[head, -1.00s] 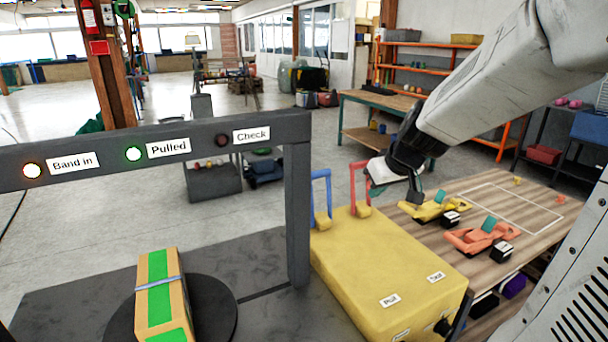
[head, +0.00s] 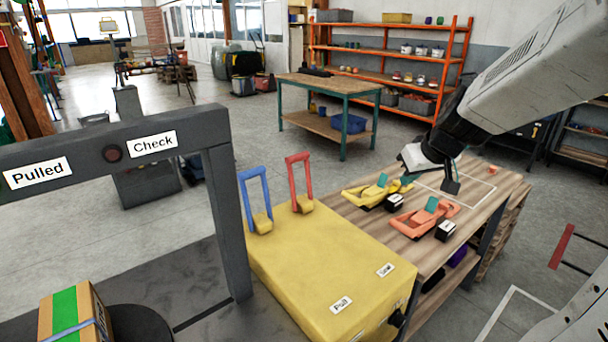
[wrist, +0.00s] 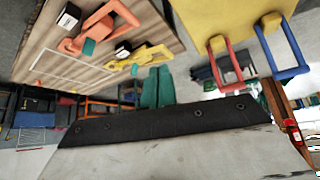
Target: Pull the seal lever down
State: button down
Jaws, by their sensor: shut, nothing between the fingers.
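A yellow box (head: 320,257) has a blue lever (head: 256,198) and a red lever (head: 300,182) at its back edge, both standing up. The labels Pull (head: 341,304) and Seal (head: 385,270) are on its top. The red lever is on the same side as the Seal label. My gripper (head: 406,183) is shut and empty, to the right of the red lever and apart from it, above the wooden table. In the wrist view its teal fingers (wrist: 157,88) are together, with the red lever (wrist: 223,64) and blue lever (wrist: 288,50) off to the right.
The wooden table (head: 478,215) beside the box holds a yellow tool (head: 365,194) and an orange tool (head: 415,224). A dark frame (head: 225,215) stands left of the box; its Check lamp (head: 112,153) looks unlit. A carton (head: 62,318) sits under it.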

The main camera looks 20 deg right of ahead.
dwell(0.5)
jog(key=s+a+r+g+y, duration=0.1)
jog(key=s+a+r+g, duration=0.1)
jog(key=s+a, duration=0.7)
jog(key=s+a+g, duration=0.1)
jog(key=s+a, duration=0.2)
jog(key=s, duration=0.4)
jog(key=s+a+g, duration=0.2)
jog(key=s+a, duration=0.1)
jog(key=s, duration=0.4)
jog(key=shift+s+h, duration=0.15)
jog(key=shift+h, duration=0.25)
jog(key=shift+a, duration=0.1)
